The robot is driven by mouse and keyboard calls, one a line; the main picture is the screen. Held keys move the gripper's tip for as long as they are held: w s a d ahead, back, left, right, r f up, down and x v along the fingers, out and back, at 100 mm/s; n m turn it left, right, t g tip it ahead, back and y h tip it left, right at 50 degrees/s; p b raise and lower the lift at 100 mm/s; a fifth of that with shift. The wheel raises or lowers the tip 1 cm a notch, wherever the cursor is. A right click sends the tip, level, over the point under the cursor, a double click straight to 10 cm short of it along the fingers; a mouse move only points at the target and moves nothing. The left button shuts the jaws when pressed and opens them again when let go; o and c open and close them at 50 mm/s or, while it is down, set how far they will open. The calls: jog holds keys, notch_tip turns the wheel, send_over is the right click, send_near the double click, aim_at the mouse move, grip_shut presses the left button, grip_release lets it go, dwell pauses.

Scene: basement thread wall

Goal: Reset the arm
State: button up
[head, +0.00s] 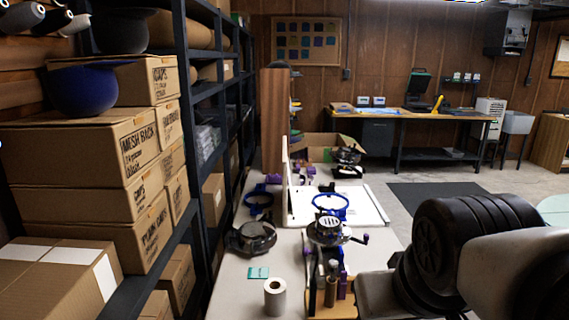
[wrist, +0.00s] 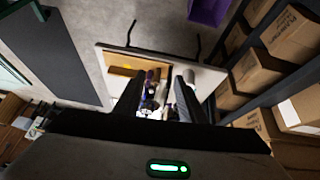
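My gripper (wrist: 157,90) shows in the wrist view with its two dark fingers apart and nothing seen between them. It hangs above a light table (wrist: 208,78), which lies some way beyond the fingertips. In the head view my arm (head: 450,245) reaches in from the right edge, folded, with dark ribbed and grey parts over the right side of the table. My fingers are not visible in the head view.
The table (head: 222,300) holds a paper roll (head: 275,297), a teal card (head: 259,272), a dark cap (head: 251,237) and blue hoops (head: 331,203). A dark shelf (head: 190,110) with cardboard boxes (head: 85,147) stands left. Floor (head: 405,175) is open behind my arm.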

notch_tip(320, 180, up, 17)
jog(key=s+p, duration=0.1)
jog(key=p, duration=1.6)
jog(key=shift+s+a+m, duration=0.15)
jog(key=shift+a+m, duration=0.15)
